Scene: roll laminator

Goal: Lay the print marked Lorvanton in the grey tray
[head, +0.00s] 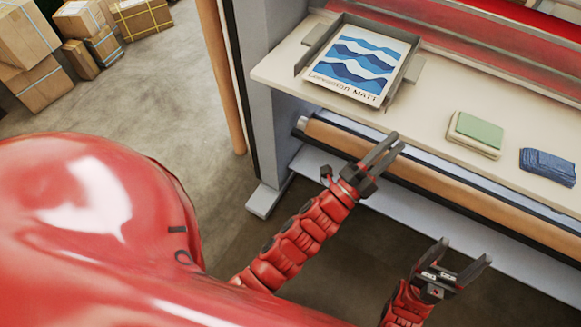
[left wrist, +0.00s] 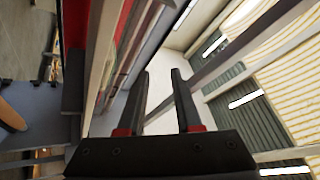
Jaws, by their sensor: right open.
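The print marked Lorvanton (head: 352,60) is a white sheet with blue waves and the words "Lorvanton MATT" along its near edge. It lies face up within the grey tray (head: 402,76), between its side walls, on the pale table of the laminator. My left gripper (head: 396,142) is in front of the table's near edge, below and apart from the tray, open and empty. Its spread fingers also show in the left wrist view (left wrist: 160,72). My right gripper (head: 465,250) is open and empty, lower and further right, away from the table.
A green-topped pad (head: 478,131) and a folded blue cloth (head: 547,165) lie on the table (head: 430,95) right of the tray. A brown roll (head: 440,180) runs below the table edge. Cartons (head: 90,35) stand on the floor at the far left.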

